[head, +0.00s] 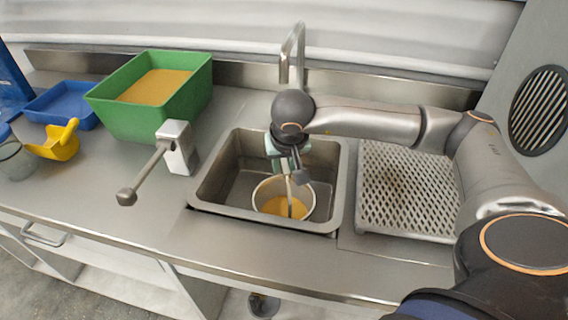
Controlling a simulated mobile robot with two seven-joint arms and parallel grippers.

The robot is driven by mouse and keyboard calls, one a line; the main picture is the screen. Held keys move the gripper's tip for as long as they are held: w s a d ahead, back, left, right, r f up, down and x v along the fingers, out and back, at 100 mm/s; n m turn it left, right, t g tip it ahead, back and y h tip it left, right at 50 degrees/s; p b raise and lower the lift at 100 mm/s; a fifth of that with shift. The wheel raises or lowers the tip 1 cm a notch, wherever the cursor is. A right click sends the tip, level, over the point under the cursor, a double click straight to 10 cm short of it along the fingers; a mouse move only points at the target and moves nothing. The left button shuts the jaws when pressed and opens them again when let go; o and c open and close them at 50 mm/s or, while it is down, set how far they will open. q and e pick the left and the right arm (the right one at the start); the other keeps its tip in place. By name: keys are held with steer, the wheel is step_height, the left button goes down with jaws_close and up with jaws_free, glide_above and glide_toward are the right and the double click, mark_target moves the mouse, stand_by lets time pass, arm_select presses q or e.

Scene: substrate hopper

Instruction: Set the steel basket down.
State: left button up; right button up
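The steel basket (258,196) is a round, pale metal vessel with orange-yellow material inside. It is upright in the front right part of the sink (212,186). I cannot tell whether its base touches the sink floor. A thin upright strip, seemingly its handle, rises from it to my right gripper (290,176). The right gripper points down directly above the basket and appears shut on the top of this handle, though the fingers partly hide the contact. My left gripper is not in view.
A perforated grey drainboard (408,190) lies empty right of the sink. A faucet (291,55) stands behind. Left are a steel crank (150,172), a green bin (130,122) of tan material, a blue tray (62,103), a yellow scoop (58,144) and a glass bowl (14,160).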

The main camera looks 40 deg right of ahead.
steer(key=o, duration=0.3)
steer(key=shift+s+a+r, duration=0.1)
steer(key=shift+r, duration=0.5)
steer(key=v, duration=1.1)
steer(key=shift+s+p, duration=0.1)
steer(key=shift+p, duration=0.25)
